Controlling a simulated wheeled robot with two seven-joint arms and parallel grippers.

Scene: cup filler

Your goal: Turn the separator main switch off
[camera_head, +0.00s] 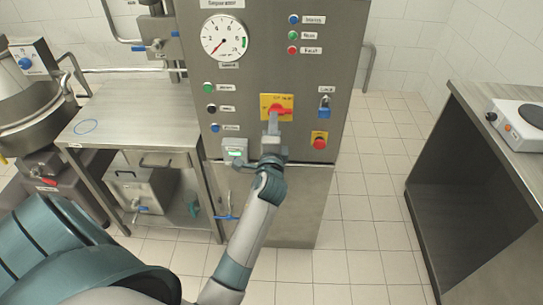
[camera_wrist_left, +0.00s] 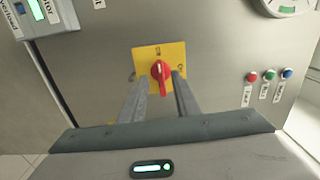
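The separator main switch is a red rotary knob (camera_head: 281,110) on a yellow plate (camera_head: 288,100), on the front of the steel cabinet. In the left wrist view the red knob (camera_wrist_left: 160,72) sits near the middle of its yellow plate (camera_wrist_left: 146,54), its grip bar upright in that picture. My left gripper (camera_head: 273,122) is right in front of the switch and hides part of it. In the left wrist view its two fingers (camera_wrist_left: 160,98) are apart, one on each side of the knob, with gaps visible. Whether the tips touch the plate cannot be told. My right gripper is not visible.
A blue padlock (camera_head: 324,112) and a red emergency button (camera_head: 320,142) are right of the switch. Push buttons (camera_head: 211,108) line its left. A small meter box (camera_head: 235,149) is below left. A steel table (camera_head: 140,112) stands left; a dark bench (camera_head: 475,125) stands right.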

